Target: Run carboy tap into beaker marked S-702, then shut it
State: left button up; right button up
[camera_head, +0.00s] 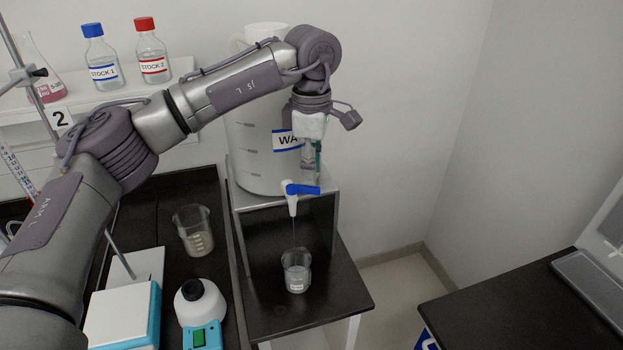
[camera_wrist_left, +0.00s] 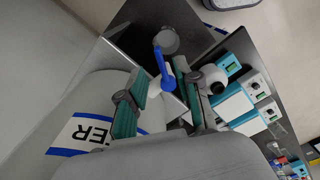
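The white carboy (camera_head: 262,150), labelled "WA…", stands on a raised stand. Its label ends in "TER" in the left wrist view (camera_wrist_left: 85,133). The tap (camera_head: 292,200) has a blue handle (camera_head: 303,188) turned sideways to the right. A thin stream falls from the spout into a small beaker (camera_head: 296,270) below. That beaker holds some liquid; its white label is too small to read. My left gripper (camera_head: 312,168) is just above the handle. In the left wrist view its fingers are apart, with the blue handle (camera_wrist_left: 163,68) beyond the gap between them. My right gripper is out of view.
Two stock bottles (camera_head: 102,60) (camera_head: 151,55) and a pink flask stand on the shelf. Another dark bench (camera_head: 520,310) is at the right, across a floor gap.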

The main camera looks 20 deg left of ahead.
pick_arm(q)
notch_tip(320, 180, up, 8)
jog(key=shift+r, duration=0.25)
